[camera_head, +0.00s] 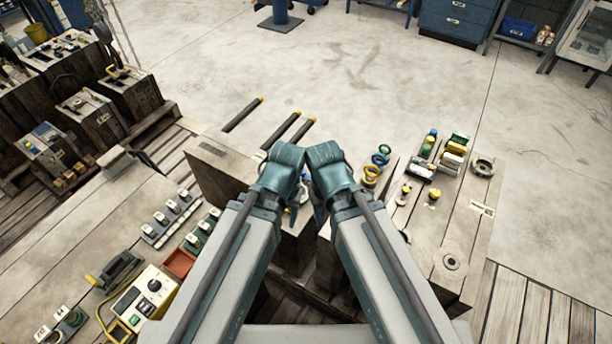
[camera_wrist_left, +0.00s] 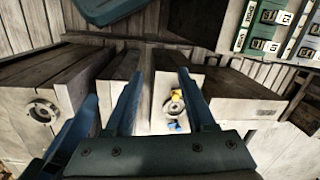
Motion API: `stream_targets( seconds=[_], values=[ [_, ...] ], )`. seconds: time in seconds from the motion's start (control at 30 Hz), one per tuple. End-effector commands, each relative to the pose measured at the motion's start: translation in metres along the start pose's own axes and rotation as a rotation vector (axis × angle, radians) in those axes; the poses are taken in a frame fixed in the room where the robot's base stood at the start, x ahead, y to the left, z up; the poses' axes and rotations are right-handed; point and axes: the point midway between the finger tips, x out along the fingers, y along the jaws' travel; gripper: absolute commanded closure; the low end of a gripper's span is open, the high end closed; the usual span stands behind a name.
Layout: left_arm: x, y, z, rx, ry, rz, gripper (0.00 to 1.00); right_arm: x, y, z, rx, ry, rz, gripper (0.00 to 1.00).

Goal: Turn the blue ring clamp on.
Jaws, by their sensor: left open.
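A blue ring (camera_head: 379,159) sits between a green ring (camera_head: 385,149) and a yellow ring (camera_head: 371,171) on the wooden block right of my arms. In the left wrist view, a round metal fitting (camera_wrist_left: 174,108) on a pale block has a yellow part (camera_wrist_left: 177,94) above it and a small blue part (camera_wrist_left: 178,126) below it. I cannot tell which blue item is the clamp, or how it is set. My left gripper (camera_wrist_left: 160,76) is open and empty, its fingers apart over the blocks. In the head view the folded arms largely hide it. My right gripper is not seen.
Wooden blocks stand close together, with gaps between them and dark bars (camera_head: 281,131) sticking out behind. A yellow-and-grey control box (camera_head: 148,298) and small switch blocks (camera_head: 170,214) lie on the left bench. Loose coloured parts (camera_head: 452,157) lie at right. The floor beyond is open.

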Motion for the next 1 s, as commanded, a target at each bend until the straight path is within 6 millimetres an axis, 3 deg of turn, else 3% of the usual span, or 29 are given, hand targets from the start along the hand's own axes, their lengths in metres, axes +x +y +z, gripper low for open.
stream_targets(
  seconds=[0.07,0.17,0.27,0.5,0.7,0.83,1.0],
  values=[
    [0.001,0.000,-0.003,-0.010,0.000,0.001,0.37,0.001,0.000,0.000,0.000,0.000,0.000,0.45],
    [0.007,-0.001,-0.025,-0.091,0.003,0.005,0.37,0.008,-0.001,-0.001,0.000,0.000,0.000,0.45],
    [0.017,-0.004,-0.072,-0.282,0.006,0.018,0.37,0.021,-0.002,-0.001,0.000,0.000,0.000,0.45],
    [0.047,-0.024,-0.208,-0.940,0.001,0.064,0.37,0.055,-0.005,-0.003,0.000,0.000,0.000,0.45],
    [0.065,-0.044,-0.297,-1.417,-0.018,0.098,0.37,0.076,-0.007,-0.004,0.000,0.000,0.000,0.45],
    [0.071,-0.053,-0.331,-1.619,-0.031,0.112,0.37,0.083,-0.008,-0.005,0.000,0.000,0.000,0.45],
    [0.074,-0.060,-0.348,-1.741,-0.040,0.120,0.37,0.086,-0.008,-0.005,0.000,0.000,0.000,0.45]
  ],
)
